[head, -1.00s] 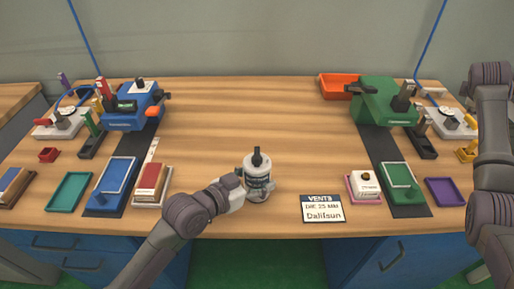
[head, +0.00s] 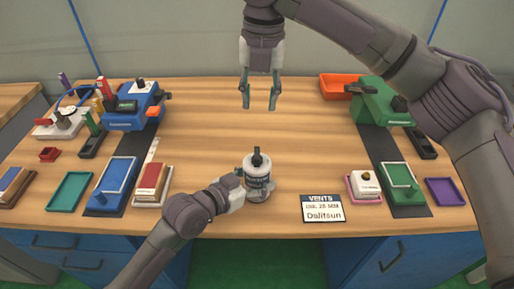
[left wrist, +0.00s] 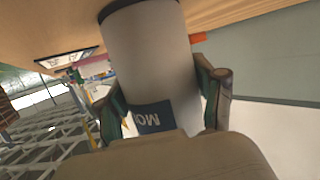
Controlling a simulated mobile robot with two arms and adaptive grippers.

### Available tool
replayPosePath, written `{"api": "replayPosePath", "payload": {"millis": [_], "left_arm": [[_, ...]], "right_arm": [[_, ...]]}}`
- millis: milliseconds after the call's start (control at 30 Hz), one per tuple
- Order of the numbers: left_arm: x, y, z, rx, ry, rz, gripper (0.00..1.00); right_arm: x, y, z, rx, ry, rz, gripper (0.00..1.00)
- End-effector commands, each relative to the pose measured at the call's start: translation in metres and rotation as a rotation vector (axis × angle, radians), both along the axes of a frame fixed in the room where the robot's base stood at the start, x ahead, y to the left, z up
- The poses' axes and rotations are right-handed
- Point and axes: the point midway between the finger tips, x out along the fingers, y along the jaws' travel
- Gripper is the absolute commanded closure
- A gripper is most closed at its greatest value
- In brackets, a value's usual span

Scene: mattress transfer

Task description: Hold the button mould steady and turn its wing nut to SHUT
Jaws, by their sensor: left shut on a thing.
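The button mould (head: 257,171) is a grey-white cylinder with a dark label band, upright near the front middle of the table. A dark wing nut (head: 257,156) stands on its top; its exact setting is too small to read. My left gripper (head: 243,186) is shut on the mould's body from the left. In the left wrist view the mould (left wrist: 150,55) fills the space between the fingers, with part of a dark blue label showing. My right gripper (head: 259,106) points down with its fingers apart and empty, above and behind the mould.
A sign card (head: 323,209) lies right of the mould. A white block on a pink tray (head: 364,186) and a green tray (head: 400,182) lie further right. A red-brown pad (head: 152,184) and blue tray (head: 114,183) lie left. The table's middle (head: 215,125) is clear.

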Motion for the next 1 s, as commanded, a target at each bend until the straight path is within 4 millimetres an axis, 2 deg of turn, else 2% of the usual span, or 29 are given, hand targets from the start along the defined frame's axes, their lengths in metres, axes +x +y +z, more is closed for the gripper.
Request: {"api": "replayPosePath", "payload": {"millis": [100,267,700,833,1000], "left_arm": [[0.001,0.000,0.003,-0.004,-0.005,0.000,0.99],[0.001,0.000,0.003,-0.004,-0.006,0.001,0.99],[0.000,0.000,0.003,-0.004,-0.006,0.000,0.99],[0.000,0.000,0.003,-0.004,-0.006,0.000,0.99],[0.000,0.000,0.003,-0.004,-0.006,0.001,0.99]], "right_arm": [[-0.016,0.004,-0.006,-0.039,0.046,0.068,0.60],[-0.020,0.004,-0.023,-0.047,0.060,0.083,0.60],[-0.020,0.005,-0.105,-0.042,0.057,0.079,0.60],[-0.020,0.005,-0.119,-0.042,0.055,0.079,0.60],[-0.019,0.005,-0.126,-0.043,0.054,0.079,0.60]]}}
